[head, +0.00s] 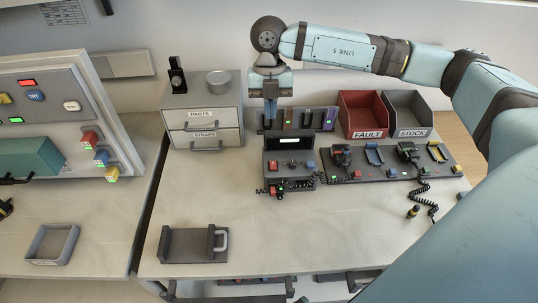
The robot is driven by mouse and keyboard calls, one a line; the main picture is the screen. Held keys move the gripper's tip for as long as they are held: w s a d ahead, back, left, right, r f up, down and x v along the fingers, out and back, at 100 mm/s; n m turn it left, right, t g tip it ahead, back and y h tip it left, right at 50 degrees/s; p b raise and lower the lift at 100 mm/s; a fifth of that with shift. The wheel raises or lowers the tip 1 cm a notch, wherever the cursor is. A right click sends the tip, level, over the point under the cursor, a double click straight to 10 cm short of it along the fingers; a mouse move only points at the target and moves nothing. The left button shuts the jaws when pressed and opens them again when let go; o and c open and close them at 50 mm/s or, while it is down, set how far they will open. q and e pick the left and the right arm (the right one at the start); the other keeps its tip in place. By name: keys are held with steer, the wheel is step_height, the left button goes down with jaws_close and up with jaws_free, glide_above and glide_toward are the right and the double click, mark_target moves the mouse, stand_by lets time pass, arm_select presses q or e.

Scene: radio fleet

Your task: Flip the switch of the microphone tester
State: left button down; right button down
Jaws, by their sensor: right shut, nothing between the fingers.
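The microphone tester seems to be the dark box (289,157) near the middle of the right-hand bench. It has a lit pale display on its upper face and a red button and small controls on its lower front. Its switch is too small to make out clearly. My right gripper (270,115) points down behind and slightly left of the tester, its fingers shut with nothing between them. It appears apart from the tester. My right arm reaches in from the right across the back. My left gripper is not in view.
A grey drawer unit (204,128) stands left of the gripper. A red FAULT bin (363,133) and a grey STOCK bin (407,134) stand at the back right. Radio cradles with coiled cords fill the strip (385,176) right of the tester. The bench front (300,235) is mostly clear.

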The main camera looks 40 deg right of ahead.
mark_target(270, 162)
steer(key=shift+f, duration=0.1)
steer(key=x, duration=1.2)
steer(key=shift+w+d+f, duration=0.1)
steer(key=shift+w+f, duration=0.1)
steer(key=shift+w, duration=0.1)
steer(key=shift+w+f, duration=0.1)
steer(key=shift+f, duration=0.6)
steer(key=shift+f, duration=0.1)
steer(key=shift+w+d+f+g, duration=0.1)
steer(key=shift+f+g, duration=0.2)
steer(key=shift+g, duration=0.1)
steer(key=shift+r, duration=0.15)
steer(key=shift+p, duration=0.3)
steer(key=shift+s+a+r+p, duration=0.15)
steer(key=shift+s+p, duration=0.1)
steer(key=shift+s, duration=0.1)
steer(key=shift+s+a+r+p, duration=0.2)
steer(key=shift+s, duration=0.1)
